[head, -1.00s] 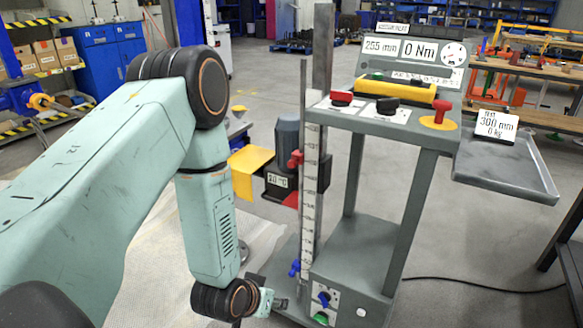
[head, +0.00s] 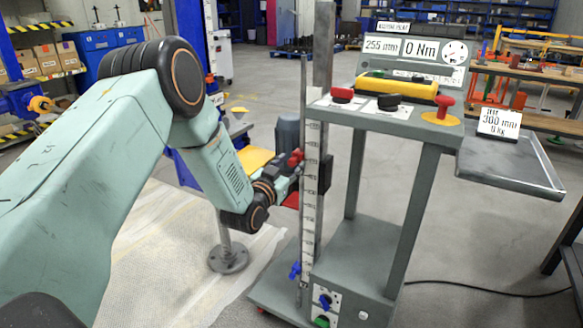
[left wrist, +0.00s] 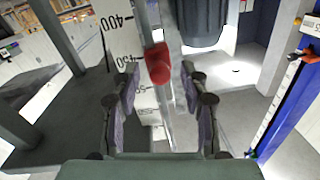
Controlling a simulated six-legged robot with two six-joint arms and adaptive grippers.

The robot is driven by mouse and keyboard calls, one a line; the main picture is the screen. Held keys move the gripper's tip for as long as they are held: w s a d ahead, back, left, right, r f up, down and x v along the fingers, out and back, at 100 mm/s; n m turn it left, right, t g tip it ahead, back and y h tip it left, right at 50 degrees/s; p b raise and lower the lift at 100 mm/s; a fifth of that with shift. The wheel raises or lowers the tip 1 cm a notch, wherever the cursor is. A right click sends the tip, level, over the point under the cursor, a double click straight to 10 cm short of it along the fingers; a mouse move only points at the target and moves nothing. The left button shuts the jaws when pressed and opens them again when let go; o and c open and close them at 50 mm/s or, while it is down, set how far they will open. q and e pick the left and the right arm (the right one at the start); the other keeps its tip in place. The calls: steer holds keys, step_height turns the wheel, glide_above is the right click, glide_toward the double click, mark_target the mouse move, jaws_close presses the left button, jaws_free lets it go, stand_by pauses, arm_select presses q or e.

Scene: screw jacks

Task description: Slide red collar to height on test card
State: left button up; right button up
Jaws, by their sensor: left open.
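The red collar (head: 296,158) sits on the thin rod beside the scale strip (head: 309,200) of the screw jack. In the left wrist view the red collar (left wrist: 158,63) is between and slightly beyond my open fingers, near the 450 mark. My left gripper (head: 287,173) is at the collar's height, close to it from the left; contact cannot be told. The left wrist view shows its two fingers (left wrist: 160,80) spread, one on each side of the rod. The test card (head: 499,125) reads 300 mm and 0 kg. My right gripper is not in view.
A blue collar (head: 295,269) sits low on the rod. The display (head: 405,48) reads 255 mm and 0 Nm. Red (head: 342,95) and black (head: 388,102) knobs and a red button (head: 444,107) are on the console. A grey tray (head: 510,170) is at right.

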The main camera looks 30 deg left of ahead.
arm_select(q)
steer(key=shift+w, duration=0.65)
steer(key=shift+c, duration=0.5)
steer(key=shift+r, duration=0.1)
jaws_close()
